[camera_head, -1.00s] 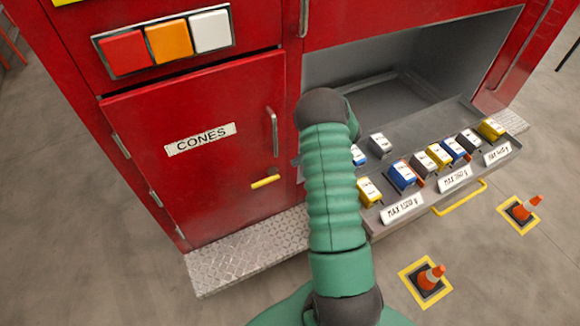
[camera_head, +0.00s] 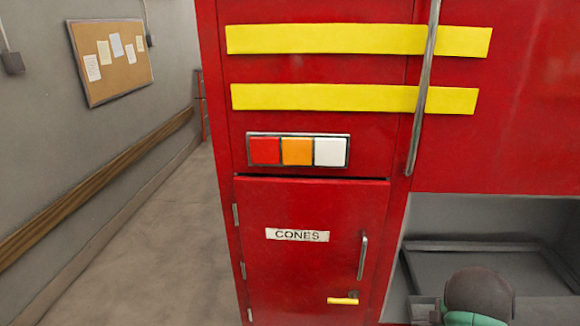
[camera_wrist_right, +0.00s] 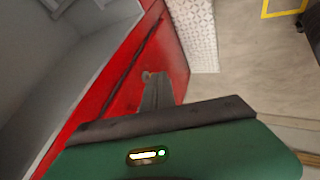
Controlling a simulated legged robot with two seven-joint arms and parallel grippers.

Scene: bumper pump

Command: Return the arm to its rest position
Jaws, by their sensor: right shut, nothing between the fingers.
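My right gripper (camera_wrist_right: 157,84) shows in the right wrist view, with its green housing below and its narrow grey fingers together and empty. The fingers point toward the red side of the vehicle, beside the grey open compartment; I cannot tell how close they are. In the head view, only the dark rounded joint and a bit of green of my right arm (camera_head: 480,293) show at the lower right, in front of the open compartment (camera_head: 475,222). The right fingers are hidden there. My left gripper is in neither view now.
The red vehicle (camera_head: 300,210) has a shut door labelled CONES (camera_head: 297,235), with a vertical handle and a yellow lever (camera_head: 343,300). Red, orange and white blocks (camera_head: 297,151) sit above it. Free floor (camera_head: 150,250) lies left, beside a wall with a corkboard (camera_head: 110,58).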

